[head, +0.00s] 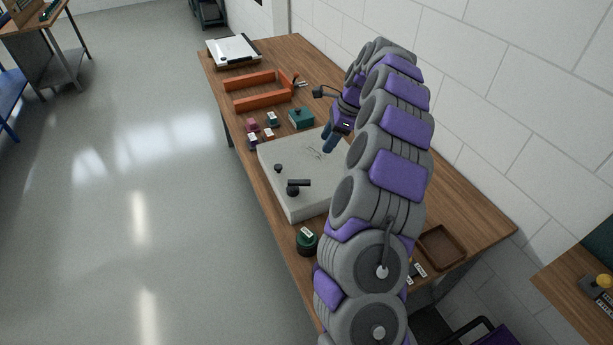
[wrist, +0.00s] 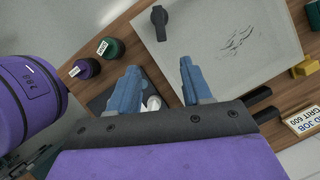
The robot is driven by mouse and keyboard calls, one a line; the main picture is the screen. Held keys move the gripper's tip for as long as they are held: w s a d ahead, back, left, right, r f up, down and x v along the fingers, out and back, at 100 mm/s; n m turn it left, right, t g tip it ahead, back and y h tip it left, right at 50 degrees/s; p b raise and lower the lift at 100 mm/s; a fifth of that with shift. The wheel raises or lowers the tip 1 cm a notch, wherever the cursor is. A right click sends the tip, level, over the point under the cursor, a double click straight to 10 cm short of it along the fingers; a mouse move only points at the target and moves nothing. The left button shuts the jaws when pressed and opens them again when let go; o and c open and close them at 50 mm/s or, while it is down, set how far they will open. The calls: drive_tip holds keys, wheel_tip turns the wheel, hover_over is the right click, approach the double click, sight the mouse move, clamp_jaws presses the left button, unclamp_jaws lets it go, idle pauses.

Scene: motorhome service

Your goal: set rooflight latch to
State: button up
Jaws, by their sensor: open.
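The rooflight panel (head: 275,150) is a pale grey slab lying on the wooden bench. A black latch (head: 299,183) with a bar handle stands near its front edge, and a small black knob (head: 278,168) is beside it. My gripper (head: 329,146) has blue fingers above the far right part of the panel, partly hidden by my arm. In the wrist view my gripper (wrist: 159,66) is open, with nothing held between its fingers. That view shows the panel (wrist: 220,40) and a black turning part (wrist: 159,20) on it, apart from the fingers; I cannot tell which fitting this is.
An orange open tray (head: 260,101), a teal box (head: 301,118) and small labelled pots (head: 252,125) lie beyond the panel. A green pot (head: 307,240) stands in front; a brown tray (head: 442,246) is at right. The wall borders the bench. Floor at left is clear.

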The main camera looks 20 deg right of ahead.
drive_tip(key=b, duration=0.2)
approach(304, 181)
drive_tip(key=x, duration=0.8)
drive_tip(key=shift+f, duration=0.1)
drive_tip(key=shift+c, duration=0.5)
